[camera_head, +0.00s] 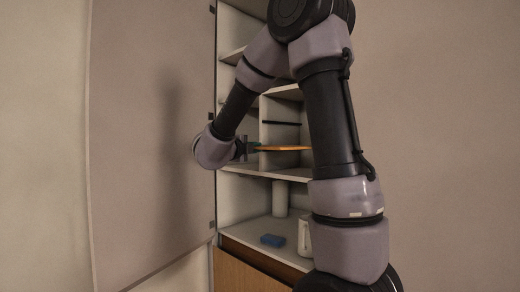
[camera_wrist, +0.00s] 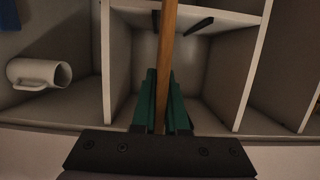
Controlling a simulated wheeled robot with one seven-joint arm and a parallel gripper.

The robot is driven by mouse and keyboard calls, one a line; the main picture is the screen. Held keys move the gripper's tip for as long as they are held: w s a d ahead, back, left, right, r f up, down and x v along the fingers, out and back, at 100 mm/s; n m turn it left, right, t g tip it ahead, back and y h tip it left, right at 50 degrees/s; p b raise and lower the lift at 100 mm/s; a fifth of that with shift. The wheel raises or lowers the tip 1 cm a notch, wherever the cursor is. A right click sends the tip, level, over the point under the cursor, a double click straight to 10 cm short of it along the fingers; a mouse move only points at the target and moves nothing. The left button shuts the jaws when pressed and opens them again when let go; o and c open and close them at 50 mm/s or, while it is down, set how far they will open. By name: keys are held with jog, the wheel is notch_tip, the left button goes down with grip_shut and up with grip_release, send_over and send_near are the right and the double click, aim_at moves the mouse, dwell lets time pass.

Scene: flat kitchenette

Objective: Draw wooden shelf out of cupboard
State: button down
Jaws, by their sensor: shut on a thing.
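The wooden shelf (camera_head: 285,148) is a thin orange-brown board in a middle compartment of the open cupboard (camera_head: 238,169). In the wrist view the wooden shelf (camera_wrist: 167,40) shows edge-on, running up from between the fingers into the compartment. My gripper (camera_wrist: 161,80) has green fingers shut on the board's near edge, one on each side. In the head view my gripper (camera_head: 247,148) is at the left end of the board, and my arm hides part of the cupboard's right side.
A white mug (camera_head: 304,237) and a blue block (camera_head: 272,240) stand on the lower surface; the mug (camera_wrist: 40,74) also shows in the wrist view. Dark strips (camera_wrist: 198,26) line the compartment walls. A large open door panel (camera_head: 150,130) is at left.

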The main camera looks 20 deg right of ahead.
jog(key=s+a, duration=0.4)
jog(key=a, duration=0.8)
jog(key=shift+s+a+r, duration=0.2)
jog(key=shift+s, duration=0.05)
dwell(0.6)
